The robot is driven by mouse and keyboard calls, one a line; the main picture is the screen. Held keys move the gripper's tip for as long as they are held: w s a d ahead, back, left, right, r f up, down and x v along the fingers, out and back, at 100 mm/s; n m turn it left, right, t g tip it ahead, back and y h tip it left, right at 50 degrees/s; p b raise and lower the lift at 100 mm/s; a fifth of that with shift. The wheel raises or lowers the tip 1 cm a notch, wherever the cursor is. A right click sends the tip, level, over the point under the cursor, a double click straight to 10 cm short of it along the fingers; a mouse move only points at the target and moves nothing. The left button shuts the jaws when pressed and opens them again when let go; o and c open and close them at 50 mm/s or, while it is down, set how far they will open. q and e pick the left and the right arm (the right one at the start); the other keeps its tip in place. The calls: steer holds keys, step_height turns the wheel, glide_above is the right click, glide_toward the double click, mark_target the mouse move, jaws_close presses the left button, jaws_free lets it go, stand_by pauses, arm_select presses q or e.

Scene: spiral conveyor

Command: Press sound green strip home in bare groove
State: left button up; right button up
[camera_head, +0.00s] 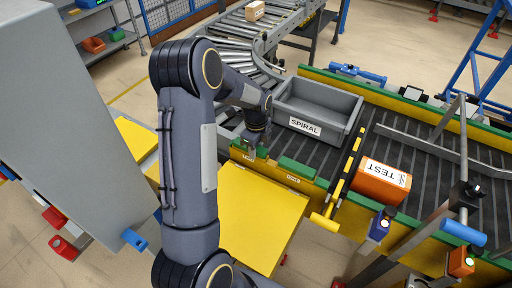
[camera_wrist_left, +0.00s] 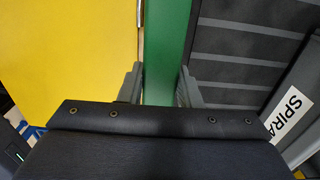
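My left gripper (camera_head: 255,150) points down at the near rail of the belt conveyor, beside the grey tote. In the left wrist view its two fingers (camera_wrist_left: 162,80) stand apart, one on each side of a green strip (camera_wrist_left: 167,35). I cannot tell whether they clamp it or only straddle it. In the head view green shows around the fingertips, partly hidden by the gripper. Another green strip (camera_head: 297,168) lies along the rail just to the right. The bare groove cannot be made out. My right gripper is not in view.
The grey tote (camera_head: 307,126) marked SPIRAL sits on the dark belt (camera_head: 408,152). A yellow bar (camera_head: 345,178) and an orange box (camera_head: 383,182) marked TEST are to its right. A yellow panel (camera_head: 255,215) lies in front of the rail. A roller conveyor (camera_head: 238,42) curves behind.

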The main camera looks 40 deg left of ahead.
arm_select(q)
steer(key=o, duration=0.5)
steer(key=shift+o, duration=0.2)
step_height(320, 180, up, 6)
steer(key=p, duration=0.3)
steer(key=shift+f, duration=0.15)
steer(key=shift+r, duration=1.05)
